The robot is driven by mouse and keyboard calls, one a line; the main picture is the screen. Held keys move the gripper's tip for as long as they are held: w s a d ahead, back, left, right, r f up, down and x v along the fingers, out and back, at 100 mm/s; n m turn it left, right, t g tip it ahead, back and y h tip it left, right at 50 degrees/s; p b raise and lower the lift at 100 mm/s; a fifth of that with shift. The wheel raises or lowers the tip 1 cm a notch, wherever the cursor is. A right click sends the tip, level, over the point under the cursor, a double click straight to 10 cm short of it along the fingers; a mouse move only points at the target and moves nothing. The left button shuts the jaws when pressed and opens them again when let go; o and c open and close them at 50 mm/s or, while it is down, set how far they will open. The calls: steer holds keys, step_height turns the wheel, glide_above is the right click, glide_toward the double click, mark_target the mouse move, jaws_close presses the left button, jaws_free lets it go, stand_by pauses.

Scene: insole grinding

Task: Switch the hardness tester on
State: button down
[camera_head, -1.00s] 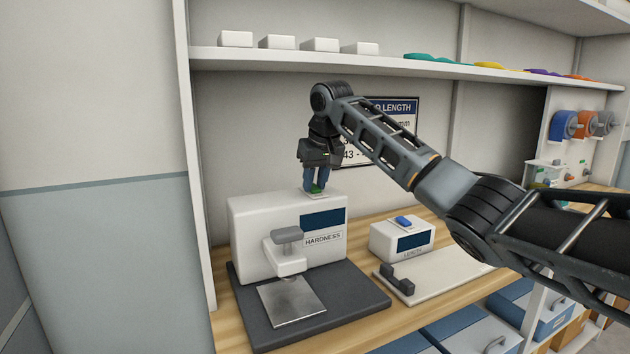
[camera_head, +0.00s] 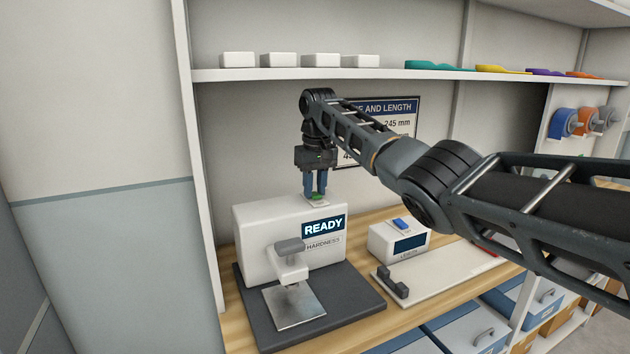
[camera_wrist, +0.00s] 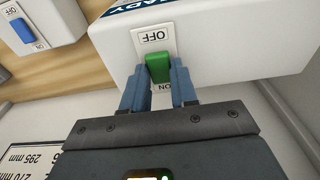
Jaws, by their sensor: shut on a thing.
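The white hardness tester (camera_head: 262,245) stands on a dark base on the wooden bench, and its display (camera_head: 324,226) is lit and reads READY. On its top is a green rocker switch (camera_wrist: 158,66) on a white plate marked OFF and ON; the switch also shows in the head view (camera_head: 316,197). My gripper (camera_wrist: 160,88) is above the tester, pointing down, with its blue fingers shut on the green switch, one on each side. The fingers are at the ON end of the plate and partly cover that label.
A length tester (camera_head: 398,240) with a blue switch (camera_wrist: 22,31) and a dark display stands to the right. A shelf (camera_head: 380,74) with white boxes and coloured insoles runs above my arm. Blue drawers (camera_head: 470,335) are below the bench.

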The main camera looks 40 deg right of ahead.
steer(key=shift+r, duration=0.1)
steer(key=c, duration=0.9)
jaws_free()
steer(key=shift+d+f+t+b, duration=0.1)
steer(key=shift+f+t+b, duration=0.2)
steer(key=shift+b, duration=0.6)
steer(key=shift+s+f+b, duration=0.1)
steer(key=shift+b, duration=0.35)
steer(key=t+b, duration=0.1)
steer(key=b, duration=0.2)
steer(key=t+b, duration=0.1)
steer(key=b, duration=0.2)
steer(key=shift+s+f+h, duration=0.1)
steer(key=shift+s+h, duration=0.2)
steer(key=shift+h, duration=0.1)
